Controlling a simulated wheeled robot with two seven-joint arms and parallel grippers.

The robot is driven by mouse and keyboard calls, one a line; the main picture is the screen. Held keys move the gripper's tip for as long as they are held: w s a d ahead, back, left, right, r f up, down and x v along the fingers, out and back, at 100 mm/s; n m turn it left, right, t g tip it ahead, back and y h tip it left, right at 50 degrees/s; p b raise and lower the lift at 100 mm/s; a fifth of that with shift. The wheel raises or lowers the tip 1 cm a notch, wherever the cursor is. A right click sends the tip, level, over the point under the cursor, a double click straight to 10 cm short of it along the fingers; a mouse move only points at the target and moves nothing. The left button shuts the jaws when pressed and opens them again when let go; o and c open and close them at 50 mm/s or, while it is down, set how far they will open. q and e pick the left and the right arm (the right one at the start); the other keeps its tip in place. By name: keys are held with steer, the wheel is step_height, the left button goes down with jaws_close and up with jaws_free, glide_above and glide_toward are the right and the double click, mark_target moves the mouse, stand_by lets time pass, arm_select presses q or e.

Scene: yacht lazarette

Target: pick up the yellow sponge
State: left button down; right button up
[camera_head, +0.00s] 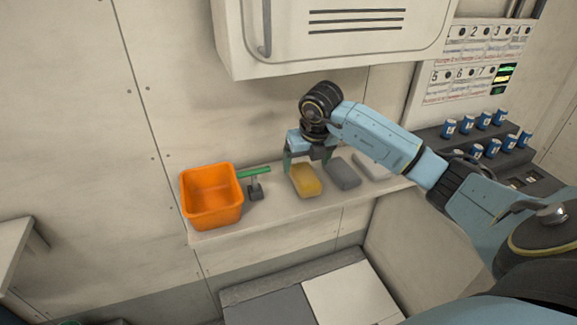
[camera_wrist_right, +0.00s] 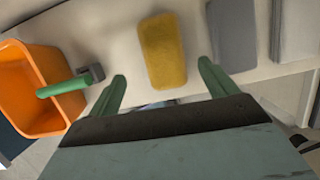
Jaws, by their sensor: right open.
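The yellow sponge (camera_head: 305,180) lies on the narrow shelf (camera_head: 262,220), right of the orange bin. In the right wrist view the yellow sponge (camera_wrist_right: 162,51) shows whole, ahead of the gap between the fingers. My right gripper (camera_head: 309,165) is open over the shelf at the sponge, pointing down. In its wrist view the green fingers of the right gripper (camera_wrist_right: 162,85) stand apart on either side of the sponge's near end, with a gap on both sides. I cannot tell the exact height above it. My left gripper is not in view.
Left of the sponge stand an orange bin (camera_head: 211,196) and a green-handled tool (camera_head: 255,182) with a dark head. Close on the right lie a grey block (camera_head: 343,173) and a pale block (camera_head: 372,166). A white wall cabinet (camera_head: 335,35) hangs above. Several blue cylinders stand farther right.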

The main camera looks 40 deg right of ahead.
mark_target(306, 174)
steer(key=shift+d+f, duration=0.15)
steer(key=shift+f, duration=0.05)
steer(key=shift+s+d+f, duration=0.1)
steer(key=shift+s+f, duration=0.25)
steer(key=shift+f, duration=0.25)
steer(key=shift+w+d+f+p, duration=0.15)
steer(key=shift+w+f, duration=0.15)
steer(key=shift+f, duration=0.2)
steer(key=shift+w+a+f+p, duration=0.15)
steer(key=shift+w+f, duration=0.15)
steer(key=shift+f, duration=0.2)
steer(key=shift+x, duration=1.1)
steer(key=shift+w+d+f, duration=0.1)
steer(key=shift+d+f, duration=0.15)
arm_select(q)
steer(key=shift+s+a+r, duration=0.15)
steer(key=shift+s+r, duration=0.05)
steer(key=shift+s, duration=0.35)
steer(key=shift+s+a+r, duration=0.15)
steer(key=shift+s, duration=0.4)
arm_select(e)
steer(key=c, duration=1.1)
